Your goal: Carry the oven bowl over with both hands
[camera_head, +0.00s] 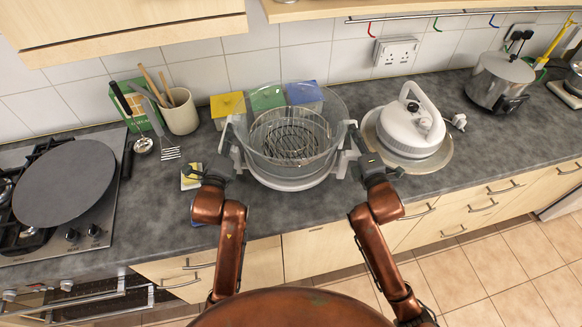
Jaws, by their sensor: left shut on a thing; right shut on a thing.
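The oven bowl (288,162) is a large clear glass bowl with a wire rack inside, and it sits in or directly above a white ring-shaped base on the dark counter. My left gripper (229,147) is shut at the bowl's left side. My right gripper (350,150) is shut at the bowl's right side. Both are at about the same height near the rim. I cannot tell whether the bowl touches the base beneath it.
A white oven lid (410,128) with a handle rests on a round plate to the right. Yellow, green and blue canisters (267,98) stand behind the bowl. A utensil crock (181,112) and a stove with a dark pan (65,183) are left. A steel pot (499,80) stands far right.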

